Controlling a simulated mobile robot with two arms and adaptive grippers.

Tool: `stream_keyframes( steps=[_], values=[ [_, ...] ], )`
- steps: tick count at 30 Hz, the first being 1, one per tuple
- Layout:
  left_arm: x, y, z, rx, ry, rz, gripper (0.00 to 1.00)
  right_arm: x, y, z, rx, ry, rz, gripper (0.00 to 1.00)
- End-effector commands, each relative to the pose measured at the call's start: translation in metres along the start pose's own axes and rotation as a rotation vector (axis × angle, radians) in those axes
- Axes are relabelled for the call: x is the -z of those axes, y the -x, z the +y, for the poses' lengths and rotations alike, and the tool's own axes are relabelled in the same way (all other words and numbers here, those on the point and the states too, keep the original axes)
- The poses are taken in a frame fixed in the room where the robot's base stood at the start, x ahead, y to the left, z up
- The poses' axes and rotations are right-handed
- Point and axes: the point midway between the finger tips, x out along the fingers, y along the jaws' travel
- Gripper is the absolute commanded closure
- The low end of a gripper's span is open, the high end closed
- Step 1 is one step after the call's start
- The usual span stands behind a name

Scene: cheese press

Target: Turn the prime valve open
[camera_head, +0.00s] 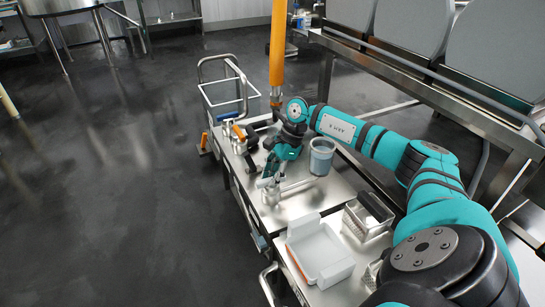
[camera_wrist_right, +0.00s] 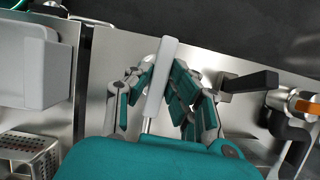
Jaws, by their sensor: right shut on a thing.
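My right gripper (camera_head: 270,172) reaches down over the steel cart top from the right. In the right wrist view its fingers (camera_wrist_right: 162,88) are shut on a pale grey lever handle (camera_wrist_right: 158,78), which stands slightly tilted between them on a thin metal stem. In the head view the gripper mostly hides this lever. I cannot tell from the pictures whether it is the prime valve's handle or how far it is turned. A black-handled valve (camera_wrist_right: 250,82) and an orange-marked one (camera_wrist_right: 304,106) are beside the gripper in the wrist view. My left gripper is not seen.
A grey-blue cup (camera_head: 321,157) stands close right of the gripper. A horizontal steel pipe (camera_head: 297,186) lies just in front. A white tray (camera_head: 318,250) and a perforated metal basket (camera_head: 362,221) are nearer. An orange post (camera_head: 277,45) rises behind. Floor at left is clear.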

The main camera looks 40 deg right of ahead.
Motion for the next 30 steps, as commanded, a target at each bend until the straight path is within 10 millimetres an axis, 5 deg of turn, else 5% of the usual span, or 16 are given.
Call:
stream_keyframes(
  steps=[22,23,24,28,30],
  values=[
    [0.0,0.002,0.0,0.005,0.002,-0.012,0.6,0.001,0.0,-0.0004,-0.035,0.087,0.004,1.0],
    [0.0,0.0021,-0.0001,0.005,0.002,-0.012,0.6,0.001,0.0,-0.0004,-0.035,0.087,0.004,0.81],
    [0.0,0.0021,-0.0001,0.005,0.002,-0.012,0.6,0.001,0.0,-0.0004,-0.035,0.086,0.004,0.75],
    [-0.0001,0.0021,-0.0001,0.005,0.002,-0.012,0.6,0.0008,0.0,-0.0004,-0.035,0.085,0.003,0.6],
    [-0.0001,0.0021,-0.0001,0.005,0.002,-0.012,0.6,0.0007,0.0,-0.0004,-0.034,0.085,0.003,0.6]
  ],
)
